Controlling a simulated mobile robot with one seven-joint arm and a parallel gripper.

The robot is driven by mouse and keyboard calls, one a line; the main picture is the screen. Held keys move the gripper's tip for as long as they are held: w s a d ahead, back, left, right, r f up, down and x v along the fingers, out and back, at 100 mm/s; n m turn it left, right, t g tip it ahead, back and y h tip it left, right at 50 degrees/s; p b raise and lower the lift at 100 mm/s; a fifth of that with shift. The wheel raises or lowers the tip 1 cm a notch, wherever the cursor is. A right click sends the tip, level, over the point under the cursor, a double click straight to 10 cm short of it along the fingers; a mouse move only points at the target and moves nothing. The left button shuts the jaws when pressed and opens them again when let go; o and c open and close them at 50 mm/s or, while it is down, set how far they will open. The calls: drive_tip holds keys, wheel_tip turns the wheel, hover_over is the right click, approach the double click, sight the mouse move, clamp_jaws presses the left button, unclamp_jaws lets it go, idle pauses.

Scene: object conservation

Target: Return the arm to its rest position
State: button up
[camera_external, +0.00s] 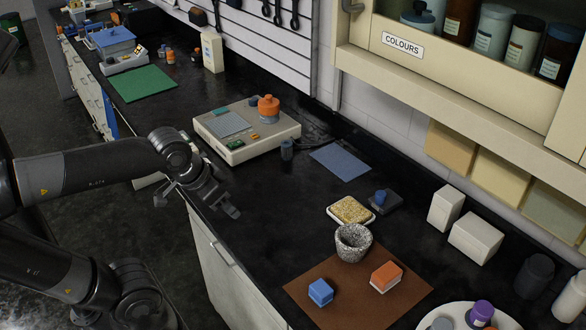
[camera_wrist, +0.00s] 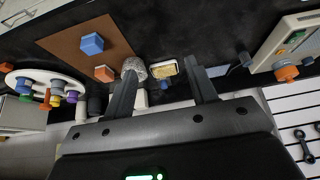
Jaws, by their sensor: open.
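My arm (camera_external: 88,172) reaches in from the left in the external view. My gripper (camera_external: 199,203) hangs over the front edge of the dark bench, left of the brown mat. It is open and nothing shows between its fingers. In the wrist view its two fingers (camera_wrist: 162,95) stand apart, with the bench and its objects beyond them.
A brown mat (camera_external: 320,275) bears a blue block (camera_external: 320,292), an orange-and-white block (camera_external: 386,277) and a speckled mortar (camera_external: 353,243). A beige device (camera_external: 235,147) with an orange-topped part stands behind the gripper. A wall cabinet (camera_external: 470,80) overhangs at right.

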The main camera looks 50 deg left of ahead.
drive_tip(key=shift+s+f, duration=0.3)
drive_tip(key=shift+s, duration=0.25)
drive_tip(key=shift+s+f, duration=0.25)
drive_tip(key=shift+s, duration=0.25)
idle(0.5)
